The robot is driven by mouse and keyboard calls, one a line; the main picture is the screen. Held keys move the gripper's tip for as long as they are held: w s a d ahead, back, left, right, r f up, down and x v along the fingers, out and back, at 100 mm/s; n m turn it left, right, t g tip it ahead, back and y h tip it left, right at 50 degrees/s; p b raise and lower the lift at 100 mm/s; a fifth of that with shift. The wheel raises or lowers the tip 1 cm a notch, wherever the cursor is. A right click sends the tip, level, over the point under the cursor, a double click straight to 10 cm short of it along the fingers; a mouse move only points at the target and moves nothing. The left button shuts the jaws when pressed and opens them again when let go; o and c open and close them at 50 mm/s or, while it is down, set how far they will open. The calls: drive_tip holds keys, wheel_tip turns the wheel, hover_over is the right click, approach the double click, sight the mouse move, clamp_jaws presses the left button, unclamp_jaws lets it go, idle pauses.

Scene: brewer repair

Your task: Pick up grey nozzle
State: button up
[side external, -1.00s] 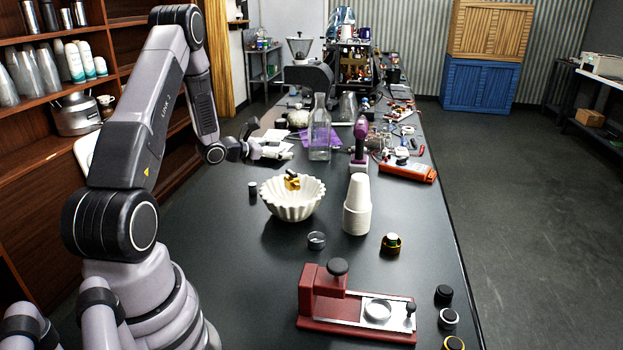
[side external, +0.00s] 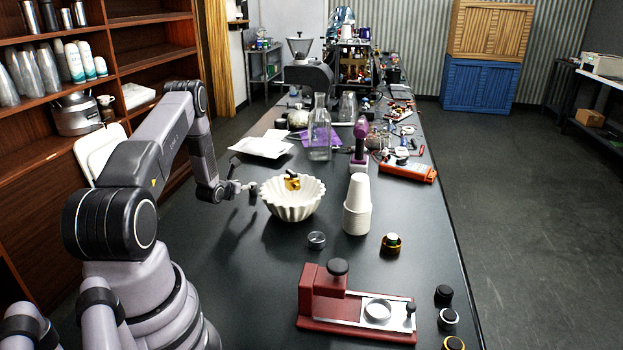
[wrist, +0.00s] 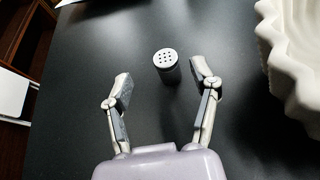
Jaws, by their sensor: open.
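The grey nozzle (wrist: 167,66) stands on the black table in the wrist view, a small dark cylinder with a light, perforated round top. My gripper (wrist: 157,80) is open. The nozzle is between and slightly beyond its two fingertips in that picture, closer to the right finger, with no clear contact. In the side external view my gripper (side external: 250,190) is low over the table, just left of the white fluted bowl. The nozzle cannot be made out there, as the gripper covers that spot.
The white fluted bowl (side external: 292,208) holds a gold-and-black part (side external: 292,181) and stands close right of my gripper; its wall also shows in the wrist view (wrist: 290,75). The table front-left of the bowl is clear.

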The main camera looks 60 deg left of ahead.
drive_tip(key=x, duration=0.5)
drive_tip(key=shift+d+f, duration=0.2)
drive_tip(key=shift+d, duration=0.05)
drive_tip(key=shift+c, duration=0.3)
clamp_jaws()
